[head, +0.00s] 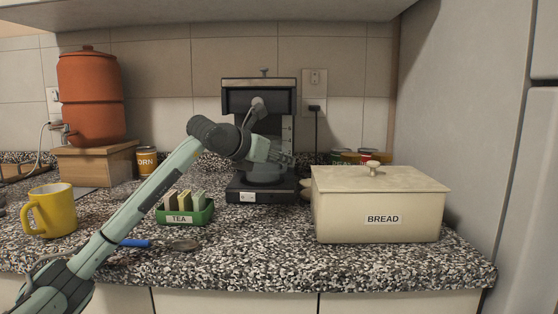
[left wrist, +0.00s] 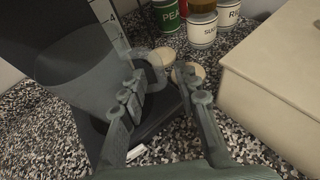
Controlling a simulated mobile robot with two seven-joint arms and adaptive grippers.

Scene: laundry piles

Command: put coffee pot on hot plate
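The dark coffee machine (head: 258,95) stands against the tiled wall, its base (head: 252,195) holding the hot plate. In the left wrist view, the grey see-through coffee pot (left wrist: 75,75) is at the left, in front of a numbered scale strip. Its curved handle (left wrist: 153,62) sticks out towards my fingers. My left gripper (head: 285,155) is in front of the machine's opening and hides much of the pot in the head view. Its two fingers (left wrist: 160,95) are apart, with the handle near and between their tips. I cannot tell whether the pot touches the hot plate.
A cream bread box (head: 380,205) stands close on the right. A green tea box (head: 185,214), a yellow mug (head: 52,210) and a blue-handled utensil (head: 160,244) are on the left. Several cans (left wrist: 202,28) stand behind. The counter front (head: 270,265) is clear.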

